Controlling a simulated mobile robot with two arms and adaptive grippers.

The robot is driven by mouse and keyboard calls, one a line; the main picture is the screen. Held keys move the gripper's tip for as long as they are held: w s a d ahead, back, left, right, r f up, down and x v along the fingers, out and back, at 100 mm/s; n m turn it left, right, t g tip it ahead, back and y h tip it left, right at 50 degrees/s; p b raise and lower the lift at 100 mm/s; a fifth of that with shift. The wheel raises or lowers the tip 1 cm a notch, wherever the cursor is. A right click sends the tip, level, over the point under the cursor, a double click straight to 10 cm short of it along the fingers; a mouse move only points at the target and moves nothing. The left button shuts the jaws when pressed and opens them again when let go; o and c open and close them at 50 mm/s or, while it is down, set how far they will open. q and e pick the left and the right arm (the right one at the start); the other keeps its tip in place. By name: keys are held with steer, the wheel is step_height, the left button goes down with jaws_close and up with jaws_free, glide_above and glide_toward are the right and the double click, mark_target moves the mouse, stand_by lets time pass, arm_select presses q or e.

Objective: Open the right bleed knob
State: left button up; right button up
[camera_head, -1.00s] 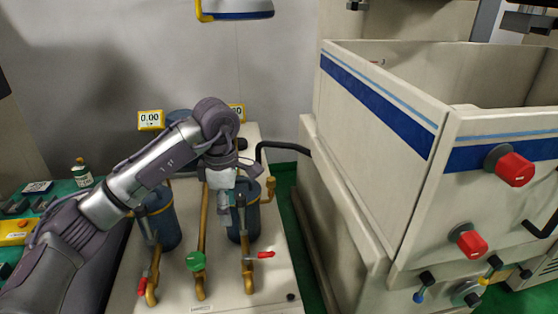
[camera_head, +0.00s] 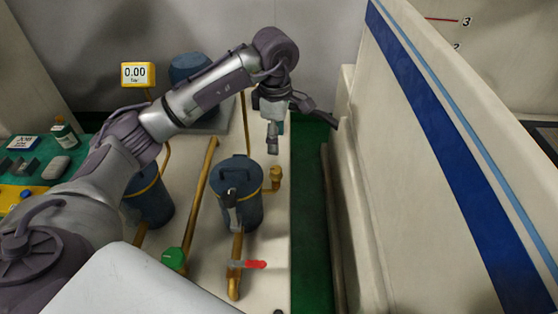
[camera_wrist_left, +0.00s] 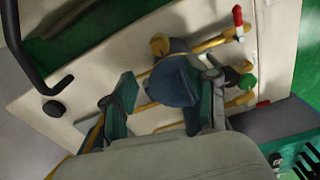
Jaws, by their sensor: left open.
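The right canister (camera_head: 250,205) is dark blue with a lid and stands on the pale bench. A brass fitting (camera_head: 275,175) projects from its right side and a dark lever-like part sits at its front; I cannot tell for sure which is the bleed knob. My left gripper (camera_head: 272,142) hangs above and behind the canister's right side, apart from it. In the left wrist view its fingers (camera_wrist_left: 165,103) are spread and empty, with the canister (camera_wrist_left: 172,82) beyond and the brass fitting (camera_wrist_left: 159,45) near its top. My right gripper is not in view.
A green knob (camera_head: 173,259) and a red-handled valve (camera_head: 256,264) sit on brass pipes in front. A left canister (camera_head: 150,202) is partly behind my arm. A yellow 0.00 gauge (camera_head: 138,74) stands behind. A large white machine (camera_head: 400,170) bounds the right, beyond a green floor strip.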

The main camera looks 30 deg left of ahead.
mark_target(276, 169)
arm_select(q)
step_height(276, 169, down, 10)
steer(key=shift+w+r+p, duration=0.1)
steer(key=shift+r+p, duration=0.05)
steer(key=shift+p, duration=0.95)
steer(key=shift+f, duration=0.65)
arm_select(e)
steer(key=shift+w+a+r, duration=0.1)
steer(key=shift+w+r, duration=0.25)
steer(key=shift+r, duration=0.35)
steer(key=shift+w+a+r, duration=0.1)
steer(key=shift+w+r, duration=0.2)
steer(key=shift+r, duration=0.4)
arm_select(q)
jaws_close()
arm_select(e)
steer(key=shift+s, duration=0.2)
